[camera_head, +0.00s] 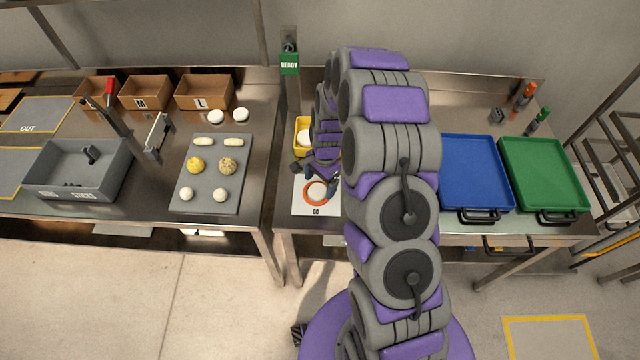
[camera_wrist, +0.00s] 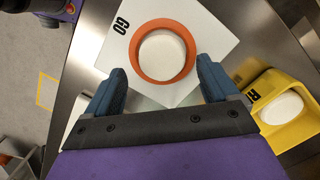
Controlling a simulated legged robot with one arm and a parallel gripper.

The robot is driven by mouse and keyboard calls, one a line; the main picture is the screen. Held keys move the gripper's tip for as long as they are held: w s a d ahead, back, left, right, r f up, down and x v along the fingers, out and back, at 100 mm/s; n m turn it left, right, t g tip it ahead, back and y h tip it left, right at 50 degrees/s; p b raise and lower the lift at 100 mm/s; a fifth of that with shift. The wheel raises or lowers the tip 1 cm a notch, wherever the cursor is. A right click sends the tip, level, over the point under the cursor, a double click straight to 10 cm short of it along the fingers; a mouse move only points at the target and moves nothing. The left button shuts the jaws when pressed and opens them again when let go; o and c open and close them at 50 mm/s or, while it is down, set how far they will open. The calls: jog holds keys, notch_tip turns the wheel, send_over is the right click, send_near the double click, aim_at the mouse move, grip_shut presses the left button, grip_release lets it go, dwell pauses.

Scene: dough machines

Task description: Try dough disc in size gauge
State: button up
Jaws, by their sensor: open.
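The size gauge is a white plate marked GO (camera_wrist: 198,28) with an orange ring (camera_wrist: 139,65) on it. A round white dough disc (camera_wrist: 163,54) lies inside the ring, with a thin dark gap along part of its edge. In the head view the dough disc (camera_head: 317,190) also shows inside the ring on the right table. My gripper (camera_wrist: 160,82) is open and empty, its two blue fingers apart just on the near side of the ring. In the head view my gripper (camera_head: 318,182) is above the gauge and partly covers it.
A yellow bin (camera_wrist: 268,128) with another white disc (camera_wrist: 281,108) in it stands beside the gauge. A blue tray (camera_head: 476,139) and a green tray (camera_head: 510,148) lie to the right. A grey board (camera_head: 211,200) with several dough pieces is on the left table.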

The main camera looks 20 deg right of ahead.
notch_tip(320, 180, up, 15)
jog(key=w+d+p, duration=0.1)
jog(key=d, duration=0.1)
jog(key=shift+d, duration=0.2)
jog(key=shift+d+r, duration=0.1)
jog(key=shift+d, duration=0.1)
dwell(0.6)
jog(key=s+a+r+n+b, duration=0.1)
jog(key=s+a+r+n, duration=0.15)
jog(key=s+r, duration=0.4)
jog(key=s+a+r+n+b, duration=0.1)
jog(key=s+r+n, duration=0.25)
jog(key=s, duration=0.55)
jog(key=s+r+n+g+h+b, duration=0.1)
jog(key=s+n, duration=0.5)
jog(key=s, duration=1.3)
jog(key=shift+s+a+r+n+b, duration=0.15)
jog(key=shift+s+a+n+b, duration=0.15)
jog(key=shift+s+b, duration=0.15)
